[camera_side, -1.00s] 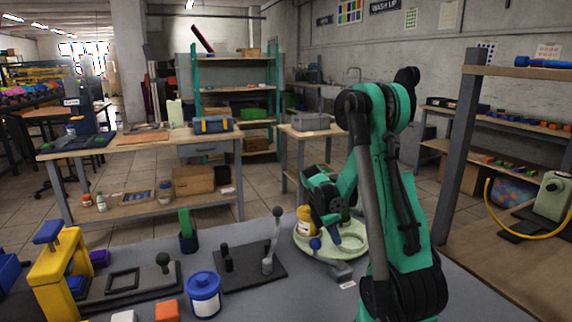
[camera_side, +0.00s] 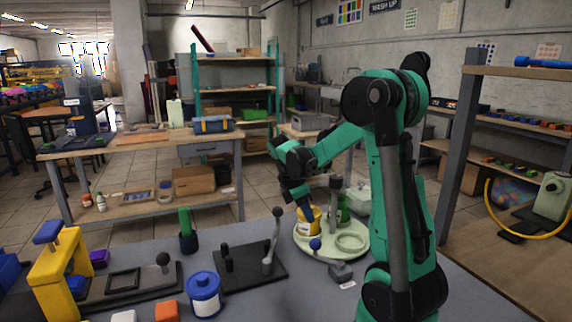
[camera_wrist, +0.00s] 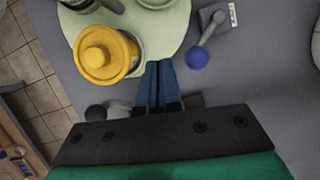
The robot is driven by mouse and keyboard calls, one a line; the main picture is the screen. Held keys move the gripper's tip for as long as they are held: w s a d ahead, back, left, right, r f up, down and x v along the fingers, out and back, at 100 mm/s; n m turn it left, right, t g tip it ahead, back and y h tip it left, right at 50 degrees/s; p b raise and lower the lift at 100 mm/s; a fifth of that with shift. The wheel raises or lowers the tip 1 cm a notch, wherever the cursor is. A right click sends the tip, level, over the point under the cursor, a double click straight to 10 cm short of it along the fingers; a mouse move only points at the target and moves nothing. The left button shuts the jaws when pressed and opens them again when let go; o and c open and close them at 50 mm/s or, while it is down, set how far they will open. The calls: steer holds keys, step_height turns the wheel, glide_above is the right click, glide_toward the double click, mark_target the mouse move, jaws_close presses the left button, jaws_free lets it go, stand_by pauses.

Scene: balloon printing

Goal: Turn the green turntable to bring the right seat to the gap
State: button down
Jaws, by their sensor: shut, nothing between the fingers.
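The pale green turntable (camera_side: 325,252) stands on the grey bench. It also shows at the top of the wrist view (camera_wrist: 172,45). On it are a yellow jar (camera_side: 313,222) at the left, an empty ring seat (camera_side: 351,242) at the front right and a dark green item (camera_side: 343,214) at the back. The jar appears large in the wrist view (camera_wrist: 103,52). My gripper (camera_wrist: 158,68) has its blue fingers together and empty, at the turntable's edge beside the jar; contact cannot be told. In the side view my gripper (camera_side: 307,211) partly covers the jar.
A blue-knobbed lever (camera_side: 316,244) on a grey block stands at the turntable's front edge. It is right of my fingers in the wrist view (camera_wrist: 197,58). A black plate with a lever (camera_side: 250,272) lies to the left. A blue lidded pot (camera_side: 204,295) stands nearer the front.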

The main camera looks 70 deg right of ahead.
mark_target(330, 182)
steer(key=shift+v, duration=1.1)
steer(key=c, duration=1.3)
jaws_free()
steer(key=shift+w+r, duration=0.1)
steer(key=shift+r, duration=0.15)
steer(key=o, duration=0.4)
steer(key=shift+d+h, duration=0.3)
steer(key=o, duration=0.5)
steer(key=d+g+h, duration=0.1)
steer(key=d, duration=0.1)
steer(key=s+d+g+h, duration=0.1)
steer(key=shift+s+d+f+n+g+h, duration=0.1)
steer(key=shift+d+f+n+g+h, duration=0.2)
steer(key=shift+d+f+n, duration=0.1)
steer(key=shift+o, duration=0.2)
steer(key=d+g+h, duration=0.2)
steer(key=h, duration=0.1)
steer(key=s+d+r+n+g+h, duration=0.1)
steer(key=g+h, duration=0.1)
steer(key=shift+r, duration=0.15)
steer(key=shift+s+r+g+h, duration=0.2)
steer(key=shift+r+g+h, duration=0.45)
steer(key=shift+g+h, duration=0.4)
steer(key=shift+x, duration=2.75)
jaws_close()
